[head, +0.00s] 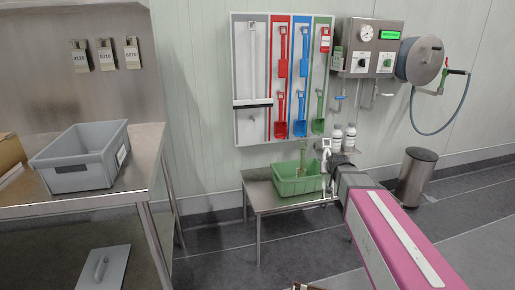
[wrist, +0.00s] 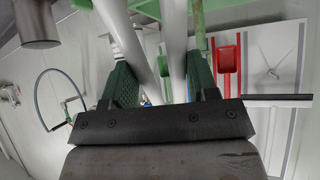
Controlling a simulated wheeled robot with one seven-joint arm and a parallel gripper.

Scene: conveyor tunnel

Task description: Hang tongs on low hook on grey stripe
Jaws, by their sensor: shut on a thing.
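My gripper (head: 334,162) is in front of the right part of the low steel table. It is shut on the pale tongs; the wrist view shows two white arms (wrist: 177,50) between the green fingers (wrist: 165,85). The grey stripe (head: 244,70) is at the left of the wall board. A white squeegee (head: 253,102) hangs on it, and a small low hook (head: 252,119) sits below, bare. The stripe also shows in the wrist view (wrist: 275,45).
Red (head: 281,87), blue (head: 301,68) and green (head: 319,99) tools hang right of the grey stripe. A green crate (head: 296,187) with a tool in it stands on the low table below. White bottles (head: 350,138) and a control box (head: 373,50) are to the right.

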